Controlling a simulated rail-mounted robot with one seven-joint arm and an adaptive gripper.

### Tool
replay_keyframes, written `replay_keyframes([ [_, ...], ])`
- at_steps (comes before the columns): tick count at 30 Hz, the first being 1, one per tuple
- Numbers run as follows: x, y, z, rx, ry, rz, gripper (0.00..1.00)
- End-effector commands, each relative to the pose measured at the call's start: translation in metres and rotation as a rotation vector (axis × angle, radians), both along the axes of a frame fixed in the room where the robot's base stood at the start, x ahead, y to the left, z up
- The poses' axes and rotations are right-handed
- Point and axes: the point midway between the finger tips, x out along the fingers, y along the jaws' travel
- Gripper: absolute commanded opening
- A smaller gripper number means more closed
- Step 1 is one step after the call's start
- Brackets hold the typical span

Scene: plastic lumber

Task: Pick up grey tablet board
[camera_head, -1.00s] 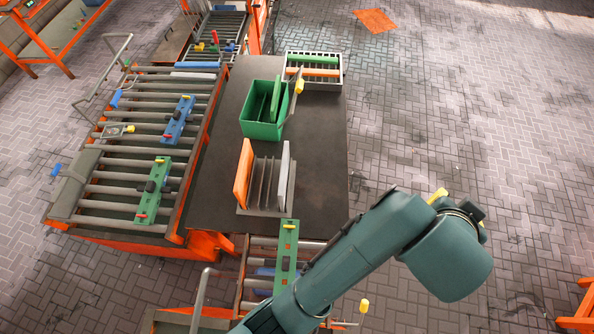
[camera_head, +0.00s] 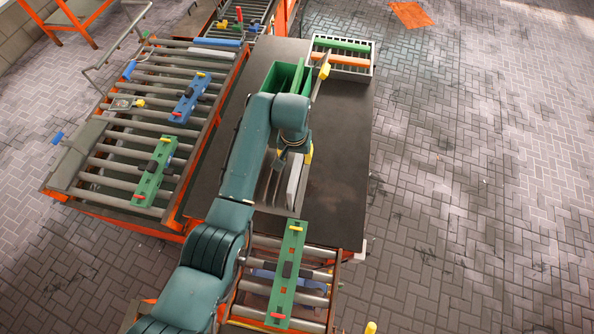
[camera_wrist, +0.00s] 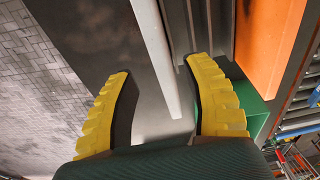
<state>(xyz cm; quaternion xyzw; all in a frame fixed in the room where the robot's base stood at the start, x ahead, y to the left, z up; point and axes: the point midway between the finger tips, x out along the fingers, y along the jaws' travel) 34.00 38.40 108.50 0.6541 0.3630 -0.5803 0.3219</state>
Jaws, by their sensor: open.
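The pale grey tablet board (camera_head: 295,184) stands on edge at the right side of a slotted rack (camera_head: 273,190) on the dark table. My arm hides part of both in the head view. In the wrist view, the board (camera_wrist: 156,48) runs as a pale strip between my gripper's fingers. My gripper (camera_wrist: 158,68) has yellow ribbed fingers spread apart, one on either side of the board, with gaps to it. In the head view my gripper (camera_head: 301,155) is over the far end of the board, mostly hidden by my wrist.
A green bin (camera_head: 268,78) and a white crate (camera_head: 368,66) with boards are farther back. Roller conveyors (camera_head: 112,152) lie left. The table's right side (camera_head: 340,170) is clear.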

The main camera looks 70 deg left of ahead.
Motion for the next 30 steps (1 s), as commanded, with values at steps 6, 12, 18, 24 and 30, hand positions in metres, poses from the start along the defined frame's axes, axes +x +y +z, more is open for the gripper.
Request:
replay_keyframes([
  [6,0.003,0.004,-0.039,0.0,0.0,-0.001,0.5],
  [12,0.005,0.007,-0.064,-0.002,0.001,-0.001,0.5],
  [18,0.007,0.011,-0.093,0.0,0.0,-0.001,0.5],
  [24,0.008,0.011,-0.095,0.002,-0.001,-0.001,0.5],
  [30,0.008,0.011,-0.094,0.001,0.0,-0.001,0.21],
])
